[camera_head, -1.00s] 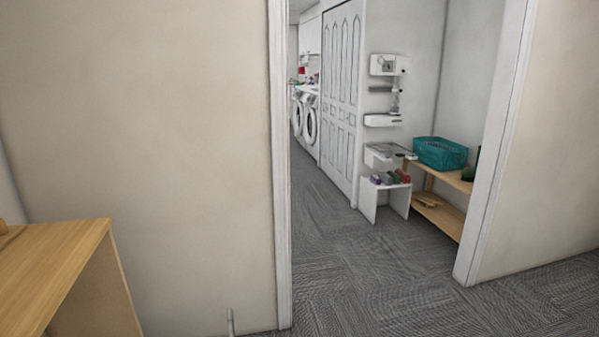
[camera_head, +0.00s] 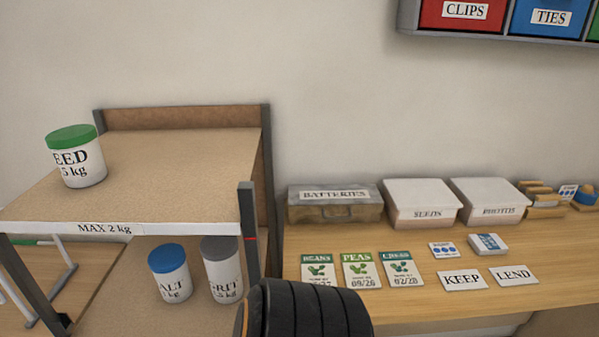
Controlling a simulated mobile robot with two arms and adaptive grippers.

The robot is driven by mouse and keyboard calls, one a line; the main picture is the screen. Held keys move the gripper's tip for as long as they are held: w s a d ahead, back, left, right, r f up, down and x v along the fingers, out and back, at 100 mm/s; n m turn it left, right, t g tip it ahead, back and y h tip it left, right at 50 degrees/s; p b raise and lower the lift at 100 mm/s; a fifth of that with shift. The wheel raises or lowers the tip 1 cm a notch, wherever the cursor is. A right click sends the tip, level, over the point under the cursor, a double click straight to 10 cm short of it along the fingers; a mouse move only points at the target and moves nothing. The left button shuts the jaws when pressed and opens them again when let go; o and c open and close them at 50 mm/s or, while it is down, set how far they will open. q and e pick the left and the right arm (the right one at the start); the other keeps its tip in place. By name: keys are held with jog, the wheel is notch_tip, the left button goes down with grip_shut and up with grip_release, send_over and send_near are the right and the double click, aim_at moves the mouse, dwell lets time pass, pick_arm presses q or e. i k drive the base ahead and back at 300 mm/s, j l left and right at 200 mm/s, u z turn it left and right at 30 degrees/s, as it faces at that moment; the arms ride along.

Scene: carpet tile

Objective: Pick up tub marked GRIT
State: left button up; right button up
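The tub marked GRIT (camera_head: 222,275) is white with a grey lid. It stands upright on the lower level of a wooden shelf unit, under the top board and close to the right front post (camera_head: 249,232). Its label reads partly as "RIT" and "5 kg". A white tub with a blue lid (camera_head: 171,276), its label ending in "ALT", stands just left of it. A white tub with a green lid (camera_head: 77,162), reading "EED" and "5 kg", stands on the top board. Neither gripper's fingers show in view.
The top board (camera_head: 170,175) has a front strip reading "MAX 2 kg". A dark ribbed part, seemingly of my arm, shows at the bottom centre. A wooden bench (camera_head: 420,300) at right holds a BATTERIES box (camera_head: 334,205), white boxes, seed packets and cards. Labelled drawers (camera_head: 462,14) hang above.

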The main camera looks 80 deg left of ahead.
aim_at(220, 253)
jog(key=u, duration=3.25)
jog(key=k+j, duration=0.1)
jog(key=j, duration=0.3)
jog(key=k+j+u, duration=0.1)
jog(key=j, duration=0.3)
jog(key=k+j+u, duration=0.1)
jog(key=j, duration=0.3)
